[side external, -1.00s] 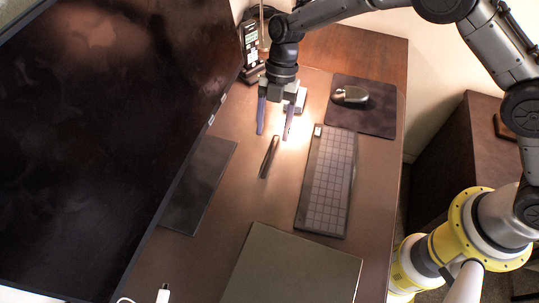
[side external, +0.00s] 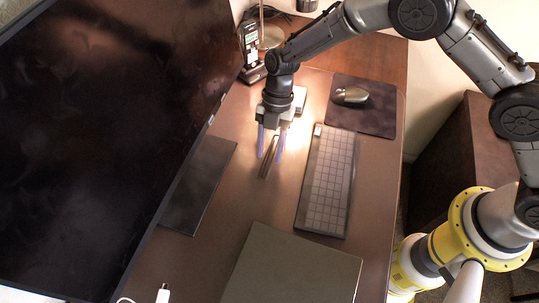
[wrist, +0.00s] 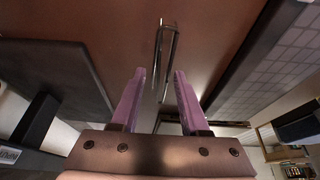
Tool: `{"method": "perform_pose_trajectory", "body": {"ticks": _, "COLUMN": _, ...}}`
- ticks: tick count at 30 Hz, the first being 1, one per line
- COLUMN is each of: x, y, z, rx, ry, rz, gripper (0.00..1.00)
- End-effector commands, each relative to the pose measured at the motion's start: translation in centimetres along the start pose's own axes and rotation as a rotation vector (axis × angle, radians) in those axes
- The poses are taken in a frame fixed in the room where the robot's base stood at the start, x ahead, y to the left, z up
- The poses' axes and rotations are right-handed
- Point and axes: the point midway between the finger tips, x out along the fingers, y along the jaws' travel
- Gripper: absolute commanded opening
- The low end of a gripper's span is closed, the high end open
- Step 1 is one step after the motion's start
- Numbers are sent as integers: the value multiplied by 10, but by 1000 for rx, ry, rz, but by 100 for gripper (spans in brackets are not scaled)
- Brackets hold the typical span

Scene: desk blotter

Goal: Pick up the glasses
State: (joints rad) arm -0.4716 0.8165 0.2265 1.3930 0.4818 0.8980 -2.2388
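The glasses (side external: 268,158) are a thin, dark, folded pair lying on the brown blotter between the monitor and the keyboard. In the wrist view the glasses (wrist: 166,55) show as narrow dark bars with a glint, ahead of and roughly between my fingers. My gripper (side external: 270,157) points down over them, its two bluish fingers on either side in the side view. In the wrist view my gripper (wrist: 160,72) has its fingers apart with nothing held between them. I cannot tell the exact height of the fingertips above the blotter.
A keyboard (side external: 328,185) lies close to the right of the glasses, and the monitor (side external: 95,130) stands at left above its dark base (side external: 200,185). A mouse (side external: 350,96) sits on a pad at the back right. A dark flat folder (side external: 290,270) lies in front.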

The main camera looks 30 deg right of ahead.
Motion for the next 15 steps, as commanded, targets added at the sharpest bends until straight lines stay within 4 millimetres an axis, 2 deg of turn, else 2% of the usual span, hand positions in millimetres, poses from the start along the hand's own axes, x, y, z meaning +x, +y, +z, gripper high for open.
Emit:
{"method": "perform_pose_trajectory", "body": {"ticks": 1, "x": 0, "y": 0, "z": 0, "rx": 0, "ry": 0, "rz": 0, "gripper": 34}}
{"method": "perform_pose_trajectory", "body": {"ticks": 6, "x": 0, "y": 0, "z": 0, "rx": 0, "ry": 0, "rz": 0, "gripper": 3}}
{"method": "perform_pose_trajectory", "body": {"ticks": 7, "x": 0, "y": 0, "z": 0, "rx": 0, "ry": 0, "rz": 0, "gripper": 0}}
{"method": "perform_pose_trajectory", "body": {"ticks": 15, "x": -1, "y": 0, "z": 0, "rx": 0, "ry": 0, "rz": 0, "gripper": 0}}
